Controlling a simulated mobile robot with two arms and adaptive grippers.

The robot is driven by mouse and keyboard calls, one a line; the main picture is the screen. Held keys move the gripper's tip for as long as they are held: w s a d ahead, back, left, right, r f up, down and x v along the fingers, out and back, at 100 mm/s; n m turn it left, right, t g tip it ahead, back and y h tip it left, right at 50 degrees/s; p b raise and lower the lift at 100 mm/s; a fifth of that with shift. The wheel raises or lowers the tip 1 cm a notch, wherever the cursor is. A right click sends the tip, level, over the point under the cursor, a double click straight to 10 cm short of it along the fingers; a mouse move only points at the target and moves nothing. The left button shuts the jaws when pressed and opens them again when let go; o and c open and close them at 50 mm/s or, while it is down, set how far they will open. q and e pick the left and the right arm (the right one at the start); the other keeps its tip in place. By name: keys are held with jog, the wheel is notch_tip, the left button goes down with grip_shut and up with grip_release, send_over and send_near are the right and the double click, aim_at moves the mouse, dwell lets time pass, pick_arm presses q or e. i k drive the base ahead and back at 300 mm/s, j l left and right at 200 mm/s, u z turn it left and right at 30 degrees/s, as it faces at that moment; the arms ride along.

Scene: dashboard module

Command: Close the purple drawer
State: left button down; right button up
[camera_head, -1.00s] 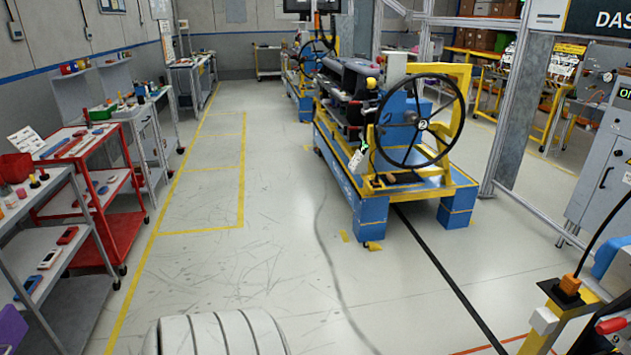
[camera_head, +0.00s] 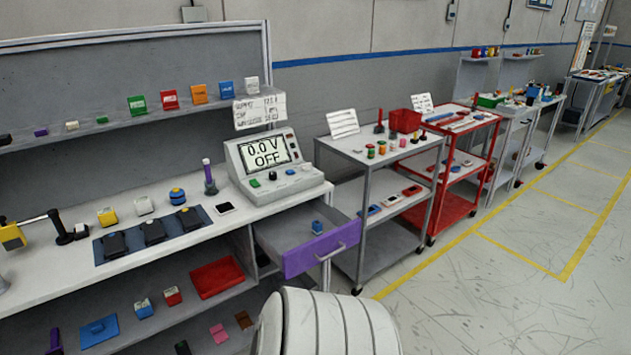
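The purple drawer (camera_head: 302,259) sits under the right end of the white workbench (camera_head: 60,262). It is pulled out, with its inside showing. A small blue object (camera_head: 318,228) lies in it. A pale handle (camera_head: 331,254) runs along its purple front. Neither of my grippers shows in the head view. A white rounded part of my own body fills the bottom middle, just below the drawer.
A power unit reading 0.0 V OFF (camera_head: 268,155) stands on the bench above the drawer. A grey cart (camera_head: 355,160) stands close right of the drawer, with a red cart (camera_head: 456,208) beyond. Open floor (camera_head: 480,310) lies to the right.

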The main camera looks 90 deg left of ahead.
aim_at(286, 235)
jog(key=u, duration=2.7)
